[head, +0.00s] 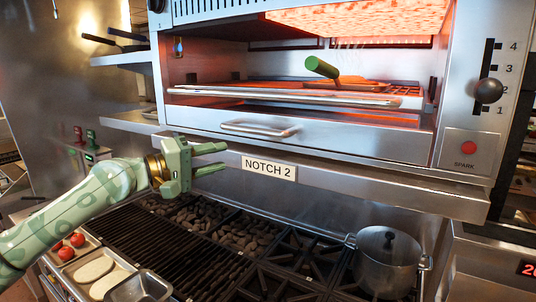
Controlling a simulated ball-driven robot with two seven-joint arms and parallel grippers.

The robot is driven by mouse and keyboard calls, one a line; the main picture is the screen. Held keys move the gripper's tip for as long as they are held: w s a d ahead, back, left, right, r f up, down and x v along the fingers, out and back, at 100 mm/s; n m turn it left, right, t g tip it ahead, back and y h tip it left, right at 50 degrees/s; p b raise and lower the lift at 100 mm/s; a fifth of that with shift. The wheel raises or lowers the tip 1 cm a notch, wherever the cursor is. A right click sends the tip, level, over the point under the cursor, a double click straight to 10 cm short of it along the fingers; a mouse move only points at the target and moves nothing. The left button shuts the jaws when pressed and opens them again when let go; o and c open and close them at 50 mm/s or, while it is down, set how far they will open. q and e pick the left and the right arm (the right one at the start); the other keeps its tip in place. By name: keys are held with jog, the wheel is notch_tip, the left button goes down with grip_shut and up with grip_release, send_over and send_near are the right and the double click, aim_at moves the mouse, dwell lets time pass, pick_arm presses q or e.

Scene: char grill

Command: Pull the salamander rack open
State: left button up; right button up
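The salamander (453,120) fills the upper right of the head view, its burner glowing orange at the top. Its rack (385,100) sits inside the open front, with a metal bar along its front edge. A green-handled tool (322,67) stands tilted over the rack. Below the rack is a drawer-like panel with a short metal handle (259,130). My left gripper (226,158) is open and empty, in front of the salamander's lower left, below and left of that handle, its fingers pointing right. It appears apart from the rack. My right gripper is not in view.
A "NOTCH 2" sign (269,168) hangs below the salamander. A slider knob (487,91) and red SPARK button (469,148) are at right. Beneath are a char grill (150,238), burners and a lidded pot (385,262). Food trays (95,270) stand at lower left.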

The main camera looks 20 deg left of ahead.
pick_arm(q)
jog(key=s+a+r+n+t, duration=0.2)
jog(key=a+r+n, duration=0.1)
jog(key=r, duration=0.7)
jog(key=p, duration=0.5)
send_near(247, 96)
jog(key=w+d+r, duration=0.1)
jog(key=w, duration=0.2)
jog(key=p+x, duration=0.1)
jog(key=x, duration=0.3)
jog(key=p+x, duration=0.2)
jog(key=x, duration=0.2)
jog(key=shift+w+d+f, duration=0.1)
jog(key=shift+w+d, duration=0.05)
jog(key=shift+d, duration=0.3)
jog(key=shift+w+d, duration=0.3)
jog(key=shift+w, duration=0.15)
grip_shut()
